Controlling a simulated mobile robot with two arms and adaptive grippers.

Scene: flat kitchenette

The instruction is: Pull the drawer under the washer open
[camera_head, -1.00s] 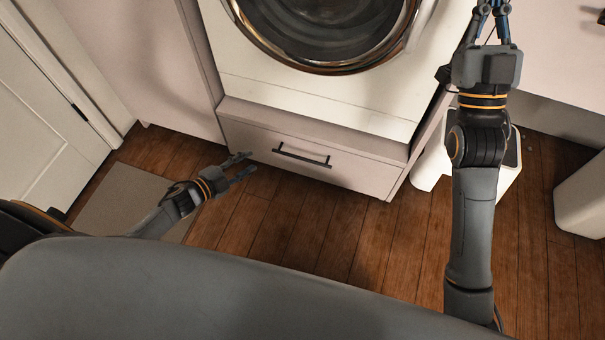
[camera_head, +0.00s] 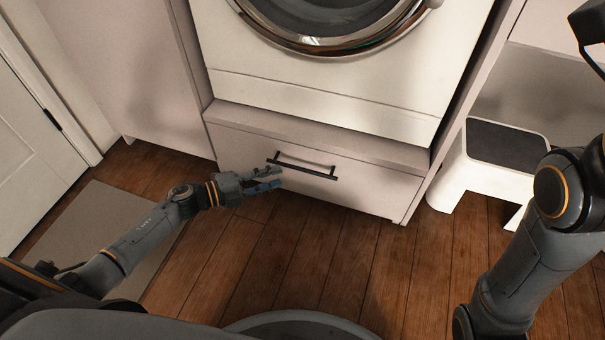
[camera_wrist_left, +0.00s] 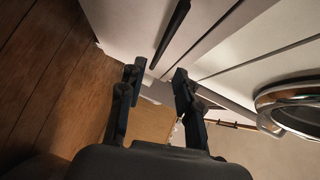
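The drawer (camera_head: 370,188) under the washer (camera_head: 325,88) has a pale front that looks flush with the frame around it. Its dark bar handle (camera_head: 302,166) runs across the front. My left gripper (camera_head: 279,178) is open and empty just in front of the drawer, near the left end of the handle. In the left wrist view my two fingers (camera_wrist_left: 157,72) are spread apart. The handle (camera_wrist_left: 172,32) lies beyond the fingertips there, not between them. I cannot tell whether a finger touches it.
A white step stool (camera_head: 452,178) with a dark top stands right of the drawer. A grey mat (camera_head: 95,228) lies on the wooden floor at the left, beside a white door (camera_head: 25,150). The floor in front of the drawer (camera_head: 310,235) is clear.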

